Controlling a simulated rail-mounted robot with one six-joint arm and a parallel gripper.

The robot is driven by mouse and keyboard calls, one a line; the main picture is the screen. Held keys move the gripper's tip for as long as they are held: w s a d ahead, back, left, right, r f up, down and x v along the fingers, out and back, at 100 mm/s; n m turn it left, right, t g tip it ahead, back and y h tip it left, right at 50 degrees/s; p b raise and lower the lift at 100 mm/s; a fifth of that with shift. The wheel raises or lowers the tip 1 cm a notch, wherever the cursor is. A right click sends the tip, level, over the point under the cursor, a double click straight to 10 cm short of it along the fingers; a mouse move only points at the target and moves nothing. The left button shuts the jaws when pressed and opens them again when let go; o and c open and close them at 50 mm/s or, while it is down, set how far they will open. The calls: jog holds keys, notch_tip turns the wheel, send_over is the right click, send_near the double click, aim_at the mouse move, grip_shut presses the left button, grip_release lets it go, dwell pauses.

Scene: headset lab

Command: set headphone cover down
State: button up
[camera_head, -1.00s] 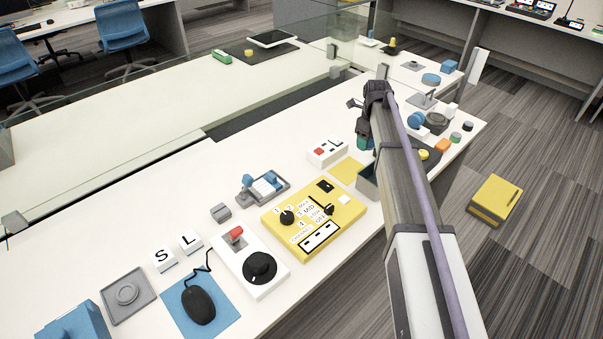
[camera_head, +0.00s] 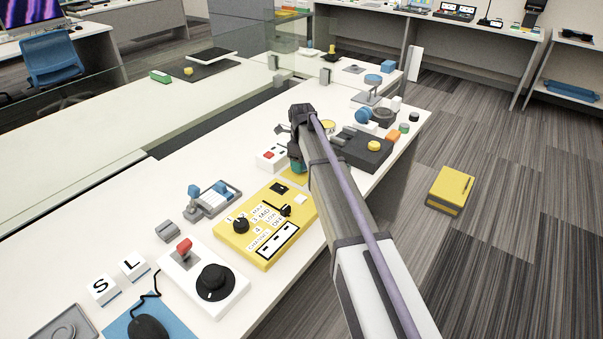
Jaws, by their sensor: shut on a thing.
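My gripper (camera_head: 294,152) is above the far half of the white bench, seen from behind along my arm. It is shut on a small teal-green piece (camera_head: 297,166), which I take to be the headphone cover. Most of that piece is hidden by the gripper and arm, so its shape is unclear. I cannot tell whether it touches the bench or hangs just above it.
The white bench (camera_head: 135,213) holds a yellow control panel (camera_head: 267,222), a white dial box (camera_head: 204,278) and a red-button box (camera_head: 271,157) near my gripper. A yellow box (camera_head: 450,190) lies on the floor.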

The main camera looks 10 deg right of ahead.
jog(key=shift+f, duration=0.6)
jog(key=o, duration=0.9)
notch_tip(320, 180, up, 13)
jog(key=p, duration=1.3)
jog(key=s+r+n+p, duration=0.3)
jog(key=s+n, duration=2.3)
jog(key=s, duration=0.7)
jog(key=shift+s+a, duration=0.25)
jog(key=shift+a, duration=0.05)
